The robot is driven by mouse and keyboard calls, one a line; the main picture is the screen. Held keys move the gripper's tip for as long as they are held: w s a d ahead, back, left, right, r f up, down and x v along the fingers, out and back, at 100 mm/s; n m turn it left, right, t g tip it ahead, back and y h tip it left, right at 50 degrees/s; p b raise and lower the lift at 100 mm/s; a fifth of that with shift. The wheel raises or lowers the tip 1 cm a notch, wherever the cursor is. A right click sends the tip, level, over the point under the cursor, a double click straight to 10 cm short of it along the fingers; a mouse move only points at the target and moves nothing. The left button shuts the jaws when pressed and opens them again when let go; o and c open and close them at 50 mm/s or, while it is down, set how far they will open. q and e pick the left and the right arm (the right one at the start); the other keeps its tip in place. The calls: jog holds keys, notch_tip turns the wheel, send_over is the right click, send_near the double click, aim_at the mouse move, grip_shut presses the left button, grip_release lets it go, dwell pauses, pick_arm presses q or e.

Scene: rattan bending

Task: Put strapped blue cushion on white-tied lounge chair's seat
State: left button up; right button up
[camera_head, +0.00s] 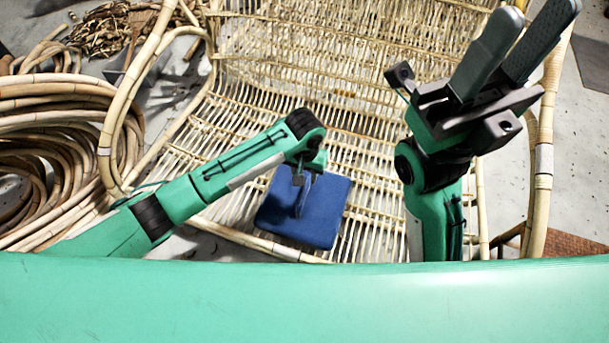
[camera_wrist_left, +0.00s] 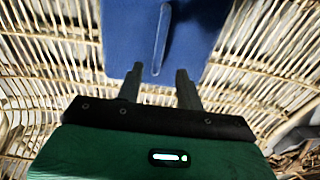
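The blue cushion (camera_head: 331,206) appears to lie on the rattan slats of the lounge chair's seat (camera_head: 372,185), near its front edge. A strap (camera_wrist_left: 162,38) runs along the cushion's upper face in the left wrist view. The chair's frame carries white bands at its sides. My left gripper (camera_head: 303,183) is above the cushion. In the wrist view its fingers (camera_wrist_left: 160,72) are apart, with the strap's near end between or just beyond the tips; I cannot tell which. My right gripper (camera_head: 540,14) is raised at the upper right, open and empty.
Coiled rattan poles (camera_head: 50,150) stand at the left. A heap of thin canes (camera_head: 112,28) lies at the top left. A brown plate (camera_head: 575,247) lies at the lower right. The slats behind the cushion are clear.

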pick_arm(q)
jog(key=shift+r, duration=0.75)
